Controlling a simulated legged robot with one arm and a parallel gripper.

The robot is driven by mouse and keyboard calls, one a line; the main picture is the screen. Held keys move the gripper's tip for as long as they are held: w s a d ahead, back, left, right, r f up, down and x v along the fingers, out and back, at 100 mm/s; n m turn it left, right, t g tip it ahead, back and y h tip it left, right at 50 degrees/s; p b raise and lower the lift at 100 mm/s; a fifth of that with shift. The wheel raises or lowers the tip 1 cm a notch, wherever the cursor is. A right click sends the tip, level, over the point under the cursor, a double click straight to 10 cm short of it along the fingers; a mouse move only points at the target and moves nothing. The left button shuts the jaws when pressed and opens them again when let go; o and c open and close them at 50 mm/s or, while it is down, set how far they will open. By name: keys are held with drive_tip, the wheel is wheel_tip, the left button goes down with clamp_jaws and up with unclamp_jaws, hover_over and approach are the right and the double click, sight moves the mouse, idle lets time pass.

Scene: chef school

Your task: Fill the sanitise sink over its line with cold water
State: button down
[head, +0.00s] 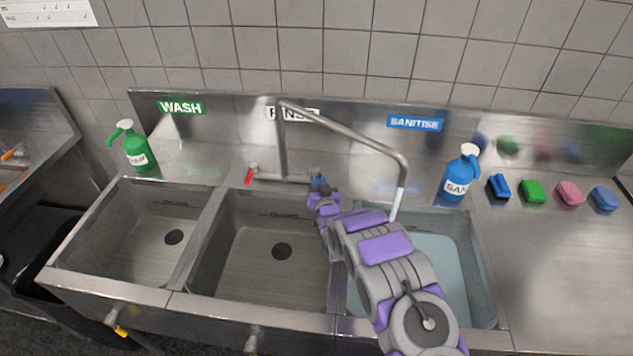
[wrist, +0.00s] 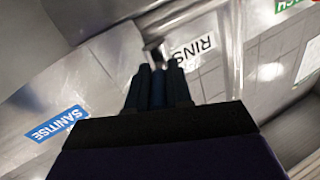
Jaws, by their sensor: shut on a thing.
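The sanitise sink (head: 455,265) is the right basin, under the blue SANITISE sign (head: 415,123). Pale bluish water (head: 440,258) stands in it; my arm hides part of it, and I cannot make out its fill line. The swivel spout (head: 345,133) reaches right over this basin, with a pale stream (head: 396,205) below its end. My gripper (head: 318,186) is shut on the blue cold tap handle (head: 317,179), right of the red hot handle (head: 249,176). In the wrist view the dark fingers (wrist: 158,82) are together in front of blurred metal tap parts.
The wash sink (head: 135,235) and rinse sink (head: 260,255) show bare bottoms and drains. A green soap bottle (head: 136,150) stands left, a blue sanitiser bottle (head: 457,177) right. Several coloured sponges, including a green one (head: 533,191), lie on the right drainboard (head: 560,270).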

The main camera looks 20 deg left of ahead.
idle(0.3)
drive_tip(key=c, duration=1)
unclamp_jaws()
drive_tip(key=shift+w, duration=0.1)
drive_tip(key=shift+c, duration=0.2)
drive_tip(key=p+v, duration=0.1)
drive_tip(key=v, duration=1.1)
drive_tip(key=shift+a+f, duration=0.1)
drive_tip(key=shift+f, duration=0.05)
